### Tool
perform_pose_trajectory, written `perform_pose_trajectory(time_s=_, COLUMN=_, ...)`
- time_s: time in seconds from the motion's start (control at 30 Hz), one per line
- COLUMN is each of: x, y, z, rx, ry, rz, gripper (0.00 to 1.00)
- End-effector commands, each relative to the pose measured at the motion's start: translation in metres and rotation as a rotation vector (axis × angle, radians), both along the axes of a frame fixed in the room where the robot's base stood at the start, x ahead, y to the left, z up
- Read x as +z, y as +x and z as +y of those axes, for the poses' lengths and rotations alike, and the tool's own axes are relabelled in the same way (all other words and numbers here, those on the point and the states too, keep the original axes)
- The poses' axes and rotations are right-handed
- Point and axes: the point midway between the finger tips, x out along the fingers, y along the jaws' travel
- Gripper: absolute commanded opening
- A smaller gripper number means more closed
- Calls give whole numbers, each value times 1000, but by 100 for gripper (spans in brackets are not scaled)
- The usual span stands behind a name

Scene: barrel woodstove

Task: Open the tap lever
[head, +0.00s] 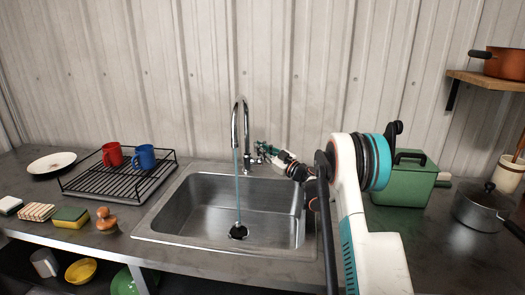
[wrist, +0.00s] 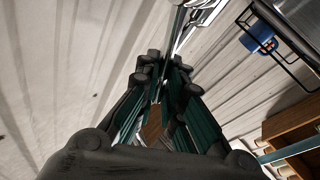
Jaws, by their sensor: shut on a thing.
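The chrome tap (head: 237,115) stands behind the steel sink (head: 178,205), with its spout arched over the basin. A thin stream of water (head: 237,190) runs from the spout down to the drain. My gripper (head: 263,150) is at the right side of the tap's base, where the lever sits. In the wrist view, the green and black fingers of my gripper (wrist: 163,72) are drawn together at the tap, whose chrome (wrist: 192,20) shows beyond them. They are shut on the tap lever, which is mostly hidden between them.
A black dish rack (head: 118,180) holds a red mug (head: 112,154) and a blue mug (head: 144,157) left of the sink. Sponges and a brush lie in front of it. A green box (head: 402,182) and a pot (head: 478,208) stand to the right. The corrugated wall is close behind.

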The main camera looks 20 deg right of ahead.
Motion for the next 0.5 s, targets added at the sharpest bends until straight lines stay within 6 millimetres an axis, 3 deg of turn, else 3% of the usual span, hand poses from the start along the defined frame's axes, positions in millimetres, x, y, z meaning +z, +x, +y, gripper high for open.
perform_pose_trajectory(time_s=0.47, x=-2, y=-4, z=2, rx=-1, ry=-31, rz=-45, gripper=0)
perform_pose_trajectory(time_s=0.5, x=-2, y=-4, z=2, rx=-1, ry=-30, rz=-45, gripper=17)
